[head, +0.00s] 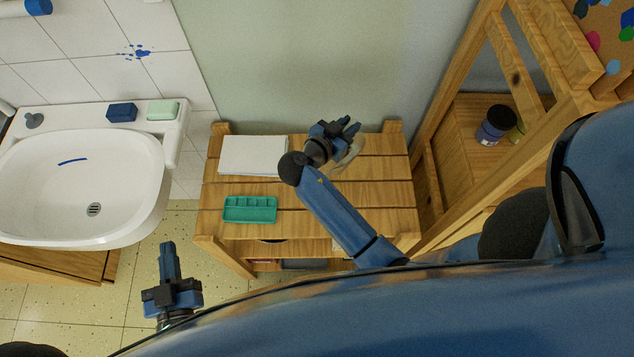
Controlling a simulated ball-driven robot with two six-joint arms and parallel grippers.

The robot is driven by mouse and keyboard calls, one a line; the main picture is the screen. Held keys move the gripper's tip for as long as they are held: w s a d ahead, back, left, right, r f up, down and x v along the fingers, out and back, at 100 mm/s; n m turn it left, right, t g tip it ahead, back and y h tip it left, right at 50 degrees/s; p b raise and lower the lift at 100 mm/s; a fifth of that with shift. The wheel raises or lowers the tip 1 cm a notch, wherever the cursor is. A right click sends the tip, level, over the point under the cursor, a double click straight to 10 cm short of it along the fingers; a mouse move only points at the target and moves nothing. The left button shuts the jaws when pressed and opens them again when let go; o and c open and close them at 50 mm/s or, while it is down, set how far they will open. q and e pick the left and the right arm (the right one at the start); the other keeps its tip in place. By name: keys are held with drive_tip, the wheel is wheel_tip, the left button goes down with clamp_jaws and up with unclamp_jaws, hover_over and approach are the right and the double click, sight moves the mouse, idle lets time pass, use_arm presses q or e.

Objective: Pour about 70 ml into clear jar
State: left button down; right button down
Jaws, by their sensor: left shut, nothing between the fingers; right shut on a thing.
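My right gripper (347,128) is over the back right of a slatted wooden bench. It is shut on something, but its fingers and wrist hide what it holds. A pale greyish thing (350,154) shows just below that gripper. It is mostly covered, and I cannot tell whether it is the clear jar or whether it is in the grip. My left gripper (167,248) is shut and empty, low at the left above the tiled floor. I cannot make out a clear jar for certain in the head view.
The wooden bench (300,200) carries a stack of white paper (252,155) and a green compartment tray (250,209). A white sink (60,190) stands left.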

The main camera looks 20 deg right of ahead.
sight(354, 122)
drive_tip(key=shift+w+d+p, duration=0.15)
drive_tip(key=shift+d+p, duration=0.1)
drive_tip(key=shift+p, duration=0.1)
drive_tip(key=d+g+y+p, duration=0.1)
drive_tip(key=w+d+f+y+p, duration=0.1)
drive_tip(key=shift+w+f+g+y, duration=0.2)
drive_tip(key=shift+w+g+y, duration=0.05)
drive_tip(key=shift+g+y, duration=0.15)
drive_tip(key=shift+w+d+f, duration=0.1)
drive_tip(key=shift+d+f, duration=0.05)
drive_tip(key=shift+f, duration=0.3)
drive_tip(key=shift+w+d+f+g+y+p, duration=0.1)
drive_tip(key=shift+d+f+g+y+p, duration=0.1)
drive_tip(key=shift+f+y, duration=0.15)
drive_tip(key=shift+w+d+f+g+y+p, duration=0.1)
drive_tip(key=shift+f+g+y, duration=0.1)
drive_tip(key=shift+f+y, duration=0.1)
drive_tip(key=shift+f, duration=0.1)
idle(0.4)
